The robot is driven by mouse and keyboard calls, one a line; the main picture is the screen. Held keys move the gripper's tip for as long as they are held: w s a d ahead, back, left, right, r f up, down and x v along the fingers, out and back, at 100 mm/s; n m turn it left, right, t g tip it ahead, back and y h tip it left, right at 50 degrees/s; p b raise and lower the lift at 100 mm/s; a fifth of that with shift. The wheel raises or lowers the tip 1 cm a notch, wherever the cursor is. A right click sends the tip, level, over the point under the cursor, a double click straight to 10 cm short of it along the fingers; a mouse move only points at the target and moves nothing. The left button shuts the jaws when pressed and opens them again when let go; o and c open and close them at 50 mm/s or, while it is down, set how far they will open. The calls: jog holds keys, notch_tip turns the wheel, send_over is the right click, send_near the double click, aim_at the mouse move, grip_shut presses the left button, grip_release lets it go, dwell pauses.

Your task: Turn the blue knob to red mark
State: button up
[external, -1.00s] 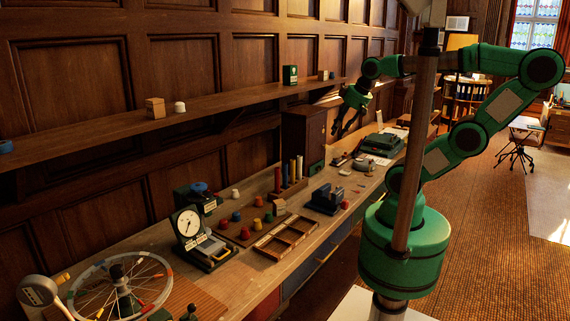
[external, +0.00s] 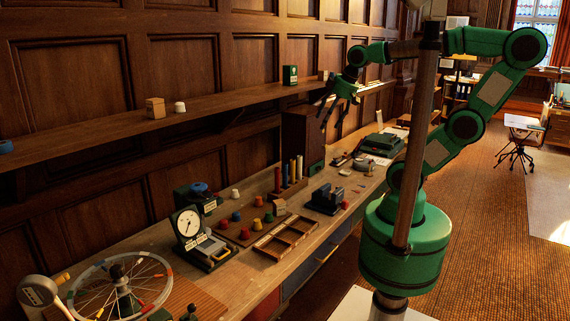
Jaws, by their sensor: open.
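The blue knob (external: 199,188) sits on top of a dark green device on the bench, behind a white-faced dial gauge. A red mark on it is too small to make out. My gripper (external: 327,116) is open and empty. It hangs in the air with its fingers pointing down, in front of the wall panels near the shelf's far end. It is well to the right of the blue knob and higher than it.
The dial gauge (external: 187,224) stands just in front of the knob. A spoked wheel (external: 122,285) is at the near left. A wooden tray (external: 285,238), coloured pegs (external: 291,172) and a wooden cabinet (external: 300,135) stand along the bench. A long shelf (external: 110,128) runs above.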

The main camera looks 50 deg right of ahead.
jog(key=w+a+r+n+g+p, duration=0.1)
jog(key=w+a+r+n+p, duration=0.15)
jog(key=w+a+n, duration=0.2)
jog(key=w+a+r+n+p, duration=0.1)
jog(key=w+a+r+n, duration=0.25)
jog(key=w, duration=0.25)
jog(key=n+g+p, duration=0.4)
jog(key=n+p, duration=0.7)
jog(key=n, duration=1.1)
send_over(198, 184)
notch_tip(198, 184, down, 8)
jog(key=r, duration=0.1)
jog(key=shift+a+f, duration=0.2)
jog(key=shift+f, duration=0.05)
jog(key=shift+f, duration=0.15)
notch_tip(198, 184, down, 14)
jog(key=shift+r+p, duration=0.25)
jog(key=shift+p, duration=0.7)
jog(key=shift+c, duration=0.5)
jog(key=c, duration=1)
